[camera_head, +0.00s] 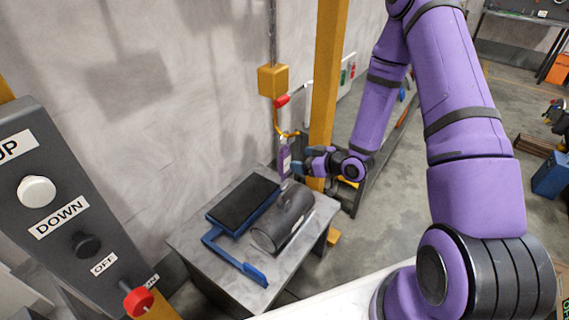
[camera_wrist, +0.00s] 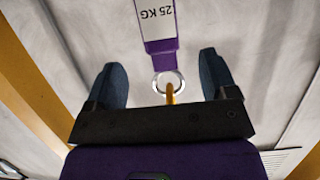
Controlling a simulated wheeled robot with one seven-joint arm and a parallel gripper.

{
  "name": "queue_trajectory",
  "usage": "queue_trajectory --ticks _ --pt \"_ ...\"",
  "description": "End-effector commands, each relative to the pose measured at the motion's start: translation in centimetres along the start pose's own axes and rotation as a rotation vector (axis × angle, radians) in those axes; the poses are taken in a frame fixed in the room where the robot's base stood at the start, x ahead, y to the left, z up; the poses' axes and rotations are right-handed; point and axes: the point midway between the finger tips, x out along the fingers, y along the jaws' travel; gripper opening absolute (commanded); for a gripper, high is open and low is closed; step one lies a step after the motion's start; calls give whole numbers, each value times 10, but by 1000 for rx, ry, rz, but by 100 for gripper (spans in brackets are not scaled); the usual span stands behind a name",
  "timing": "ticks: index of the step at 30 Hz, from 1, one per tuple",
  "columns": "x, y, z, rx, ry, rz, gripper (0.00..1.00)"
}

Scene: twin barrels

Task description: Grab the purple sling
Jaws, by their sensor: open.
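The purple sling (camera_head: 284,160) hangs upright from the yellow hook (camera_head: 279,122) of the chain hoist, above the back of a small table. In the wrist view the sling (camera_wrist: 163,45) shows a white label reading "25 KG" and a metal ring (camera_wrist: 168,82) on the yellow hook. My gripper (camera_head: 298,168) is just right of the sling in the head view. In the wrist view my gripper (camera_wrist: 161,70) is open, with one blue finger on each side of the sling. Both fingers are apart from it. The sling's far end is cut off in the wrist view.
A dark barrel (camera_head: 285,218) lies on the grey table (camera_head: 192,242) beside a blue-framed black panel (camera_head: 243,203). A yellow post (camera_head: 327,70) stands close behind my gripper. A control box (camera_head: 60,190) with buttons is at the near left.

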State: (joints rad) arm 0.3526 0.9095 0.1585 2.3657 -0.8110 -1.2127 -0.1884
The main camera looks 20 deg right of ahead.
Motion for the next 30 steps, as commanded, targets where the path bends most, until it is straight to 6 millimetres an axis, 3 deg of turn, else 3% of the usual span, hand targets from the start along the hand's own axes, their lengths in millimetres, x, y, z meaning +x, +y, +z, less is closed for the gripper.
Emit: queue_trajectory --ticks 3,11,21,30 --pt "17 0 0 -1 1 -1 79" --pt "34 0 0 -1 -1 0 79" --pt "76 -1 0 0 -2 0 79" --pt "80 0 -1 0 -1 2 79"
